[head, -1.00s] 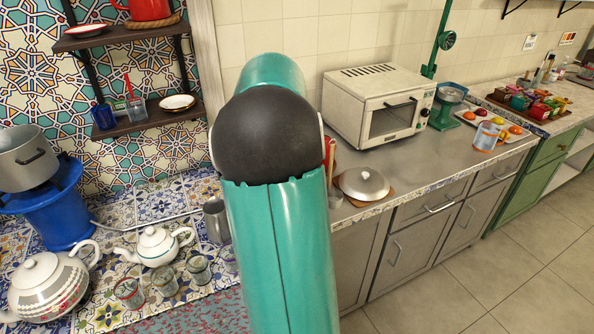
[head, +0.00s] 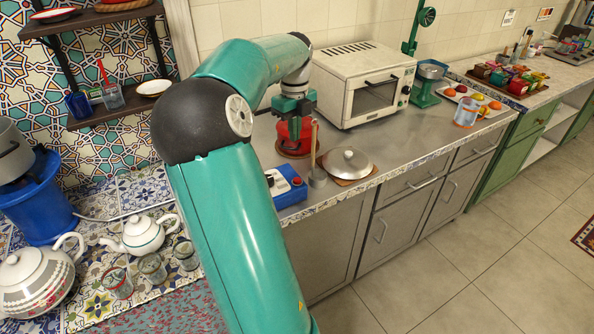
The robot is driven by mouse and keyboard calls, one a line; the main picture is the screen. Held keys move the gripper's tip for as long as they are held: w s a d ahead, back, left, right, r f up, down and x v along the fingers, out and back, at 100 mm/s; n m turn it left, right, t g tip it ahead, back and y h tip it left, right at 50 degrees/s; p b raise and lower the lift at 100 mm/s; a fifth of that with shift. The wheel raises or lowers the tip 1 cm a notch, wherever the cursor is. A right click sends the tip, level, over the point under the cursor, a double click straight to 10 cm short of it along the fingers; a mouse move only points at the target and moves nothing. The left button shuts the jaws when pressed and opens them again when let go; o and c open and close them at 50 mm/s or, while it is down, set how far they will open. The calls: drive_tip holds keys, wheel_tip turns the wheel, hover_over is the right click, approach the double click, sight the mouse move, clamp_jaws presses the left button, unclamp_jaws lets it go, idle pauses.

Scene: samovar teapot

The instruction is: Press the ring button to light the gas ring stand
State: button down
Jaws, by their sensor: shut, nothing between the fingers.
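A blue box (head: 287,186) with a red button (head: 297,181) on its top sits near the front edge of the steel counter. A dark knob-like part shows at its left end, partly behind my arm. My gripper (head: 295,114) points down above the counter, behind the box and well above it, apart from the button. It looks shut and empty, though its fingertips are hard to make out against a red object (head: 293,140) below or behind it. A blue stand (head: 38,205) with a metal pot on it is at the far left; I cannot tell if it is the gas ring stand.
A white toaster oven (head: 345,85) is behind. Teapots (head: 140,234) and several glasses stand on the tiled surface at left. The counter front right of the pan is clear.

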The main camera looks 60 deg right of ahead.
sight(297, 179)
drive_tip(key=m, duration=0.2)
drive_tip(key=shift+s+d+r+m, duration=0.2)
drive_tip(key=shift+s+r+m, duration=0.05)
drive_tip(key=shift+r+m, duration=0.05)
drive_tip(key=f, duration=1.4)
drive_tip(key=shift+s+a, duration=0.15)
drive_tip(key=shift+a, duration=0.05)
drive_tip(key=shift+f, duration=0.1)
